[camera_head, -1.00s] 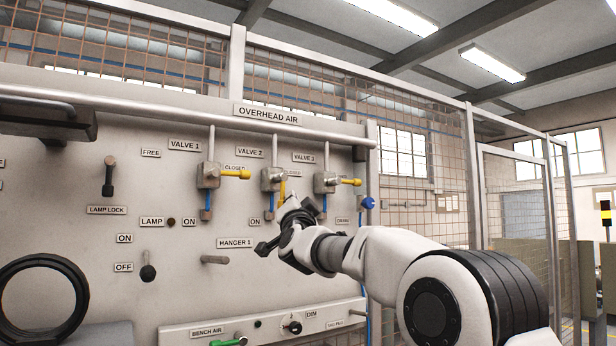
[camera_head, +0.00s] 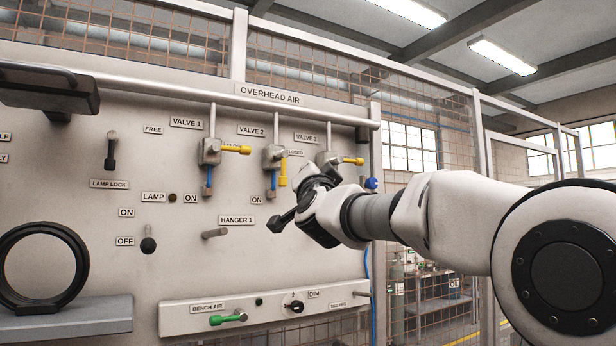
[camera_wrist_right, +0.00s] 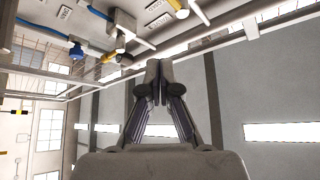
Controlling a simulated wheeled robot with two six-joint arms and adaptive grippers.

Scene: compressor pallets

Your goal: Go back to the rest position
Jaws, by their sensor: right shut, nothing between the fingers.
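My right gripper (camera_head: 318,178) is raised in front of the panel, just below valve 3 (camera_head: 327,160) in the picture. In the right wrist view its fingers (camera_wrist_right: 153,78) are together and empty. Valve 2 (camera_head: 273,157) has its yellow handle (camera_head: 283,172) pointing down. The yellow handles of valve 1 (camera_head: 237,149) and valve 3 (camera_head: 352,161) point right. I see no contact between the gripper and any handle. My left gripper is not in view.
The panel (camera_head: 180,255) carries a hanger peg (camera_head: 215,234), a lamp lock lever (camera_head: 111,150) and a green bench air handle (camera_head: 228,319). A black ring (camera_head: 77,262) stands on a grey ledge (camera_head: 100,312) at left. Mesh fencing (camera_head: 430,185) is at right.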

